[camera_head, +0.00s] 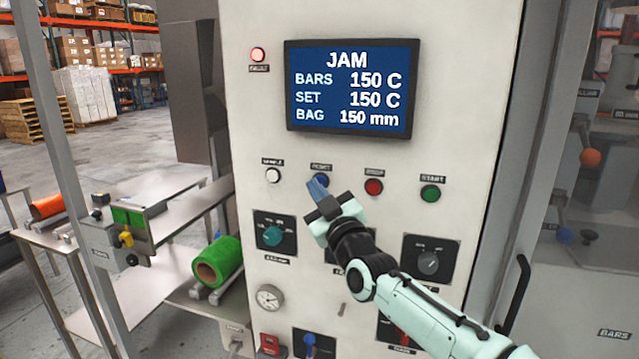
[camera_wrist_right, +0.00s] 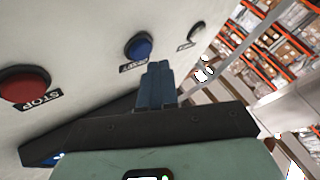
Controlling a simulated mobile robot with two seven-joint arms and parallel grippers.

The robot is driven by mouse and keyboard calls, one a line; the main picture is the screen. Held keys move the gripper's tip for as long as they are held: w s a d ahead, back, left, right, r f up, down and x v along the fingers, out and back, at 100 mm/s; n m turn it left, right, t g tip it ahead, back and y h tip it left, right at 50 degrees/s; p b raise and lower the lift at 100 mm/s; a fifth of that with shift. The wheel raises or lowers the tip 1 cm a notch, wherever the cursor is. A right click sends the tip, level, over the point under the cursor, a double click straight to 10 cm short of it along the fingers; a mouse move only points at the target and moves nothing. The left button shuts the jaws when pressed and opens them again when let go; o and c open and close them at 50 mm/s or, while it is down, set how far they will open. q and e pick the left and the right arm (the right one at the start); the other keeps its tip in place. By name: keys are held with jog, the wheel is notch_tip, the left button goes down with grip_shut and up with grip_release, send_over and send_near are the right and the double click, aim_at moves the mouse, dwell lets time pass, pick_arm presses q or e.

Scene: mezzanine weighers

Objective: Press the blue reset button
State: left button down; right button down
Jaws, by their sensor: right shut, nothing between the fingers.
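The blue reset button (camera_head: 321,180) sits on the pale control panel (camera_head: 260,120) below the display, under a small label. My right gripper (camera_head: 316,187) is shut and empty, its blue fingertips just below and left of the button and partly overlapping it in the head view. In the right wrist view the blue button (camera_wrist_right: 138,46) shows clear, just beyond and left of the shut fingers (camera_wrist_right: 157,80). I cannot tell whether the fingertips touch it. My left gripper is in neither view.
A white button (camera_head: 273,175) is left of the blue one; a red stop button (camera_head: 373,187) and a green start button (camera_head: 430,193) are right. The display (camera_head: 349,88) reads JAM, and a red lamp (camera_head: 258,54) glows. Knobs (camera_head: 272,236) lie below. A green roll (camera_head: 218,262) stands left.

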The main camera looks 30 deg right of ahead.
jog(key=shift+w+d, duration=0.2)
jog(key=shift+d, duration=0.1)
jog(key=shift+w+d, duration=0.3)
jog(key=shift+d, duration=0.05)
dwell(0.7)
jog(key=shift+a, duration=0.1)
jog(key=shift+s+a+b, duration=0.55)
jog(key=shift+b, duration=0.1)
jog(key=shift+s+a+p, duration=0.65)
jog(key=shift+s+a, duration=1)
jog(key=shift+a, duration=0.25)
